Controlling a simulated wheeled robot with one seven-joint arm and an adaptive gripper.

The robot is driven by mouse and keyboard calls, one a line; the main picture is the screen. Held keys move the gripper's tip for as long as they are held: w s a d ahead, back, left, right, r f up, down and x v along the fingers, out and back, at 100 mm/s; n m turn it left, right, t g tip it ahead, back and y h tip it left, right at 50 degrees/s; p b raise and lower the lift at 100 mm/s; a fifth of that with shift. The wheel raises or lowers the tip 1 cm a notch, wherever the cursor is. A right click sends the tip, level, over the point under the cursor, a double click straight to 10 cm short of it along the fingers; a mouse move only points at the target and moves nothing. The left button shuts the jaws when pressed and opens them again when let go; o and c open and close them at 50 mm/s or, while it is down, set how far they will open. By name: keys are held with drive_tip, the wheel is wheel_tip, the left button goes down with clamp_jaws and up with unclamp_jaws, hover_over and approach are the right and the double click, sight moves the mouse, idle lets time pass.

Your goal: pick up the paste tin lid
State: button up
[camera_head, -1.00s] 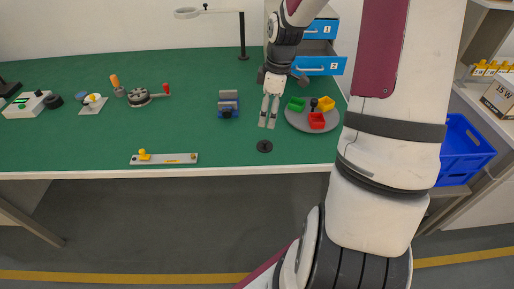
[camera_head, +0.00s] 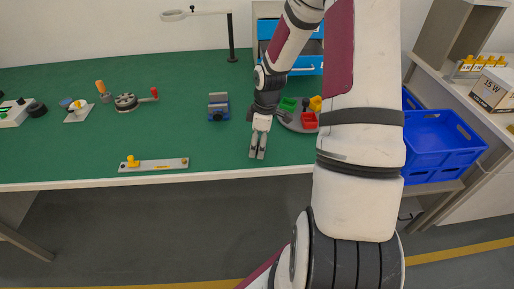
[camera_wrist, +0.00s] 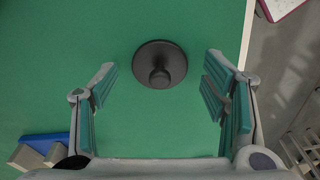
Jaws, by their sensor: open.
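The paste tin lid (camera_wrist: 159,63) is a black round disc with a small knob in its middle. It lies flat on the green bench in the wrist view. In the head view my gripper (camera_head: 257,154) points down near the bench's front edge, and the lid is hidden there behind the fingers. I cannot tell the exact height left between fingertips and lid.
A blue vise (camera_head: 219,107) stands left of my gripper and shows at lower left in the wrist view (camera_wrist: 45,145). A grey round tray (camera_head: 288,124) with coloured bins is just behind right. A strip with a yellow knob (camera_head: 153,165) lies front left. The bench's front edge is close.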

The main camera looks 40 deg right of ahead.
drive_tip(key=c, duration=0.8)
drive_tip(key=shift+c, duration=0.2)
drive_tip(key=shift+r, duration=0.1)
